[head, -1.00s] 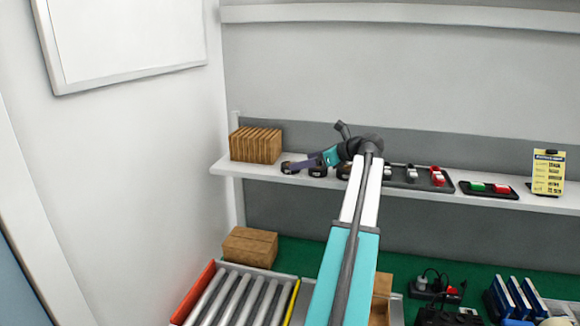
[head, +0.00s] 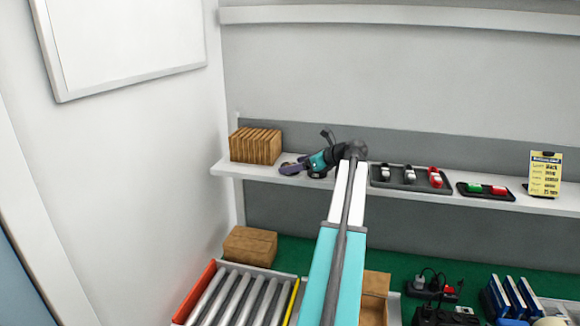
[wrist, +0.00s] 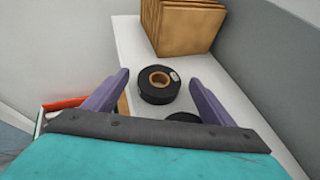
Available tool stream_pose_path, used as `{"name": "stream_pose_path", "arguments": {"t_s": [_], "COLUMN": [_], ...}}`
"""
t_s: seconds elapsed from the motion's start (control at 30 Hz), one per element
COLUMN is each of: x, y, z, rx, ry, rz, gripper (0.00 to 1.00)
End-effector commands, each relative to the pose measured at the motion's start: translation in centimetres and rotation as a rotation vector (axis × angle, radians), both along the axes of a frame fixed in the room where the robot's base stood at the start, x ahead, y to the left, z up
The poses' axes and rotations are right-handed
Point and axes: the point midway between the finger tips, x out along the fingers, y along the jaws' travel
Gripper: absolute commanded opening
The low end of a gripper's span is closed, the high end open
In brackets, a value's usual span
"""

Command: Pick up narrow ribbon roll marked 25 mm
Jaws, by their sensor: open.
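A black ribbon roll with a brown core (wrist: 148,93) lies flat on the shelf in the wrist view. It bears a small white label, too small to read, so I cannot tell its width mark. My gripper (wrist: 158,77) is open, its purple fingers on either side of this roll in the picture, apart from it. A second black roll (wrist: 183,117) shows only in part above the gripper's dark edge. In the head view my gripper (head: 290,168) is over the shelf's left part and largely hides the rolls; one roll (head: 318,175) shows beneath it.
Upright brown cardboard pieces (head: 255,146) stand at the shelf's left end, beyond the roll in the wrist view. A dark tray (head: 410,183) with several devices lies to the right on the white shelf (head: 228,170). A wall is close on the left.

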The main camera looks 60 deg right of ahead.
Motion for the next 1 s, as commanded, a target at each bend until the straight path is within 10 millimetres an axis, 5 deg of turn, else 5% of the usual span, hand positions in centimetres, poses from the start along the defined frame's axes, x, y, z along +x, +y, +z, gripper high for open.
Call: {"name": "stream_pose_path", "arguments": {"t_s": [0.67, 0.93, 1.0], "x": [0.88, 0.91, 0.92], "y": [0.01, 0.03, 0.03], "z": [-0.44, -0.43, -0.41], "rx": [0.000, 0.001, 0.001], "ry": [0.000, 0.000, 0.000], "rz": [0.001, 0.002, 0.002], "gripper": [0.78, 0.35, 0.32]}}
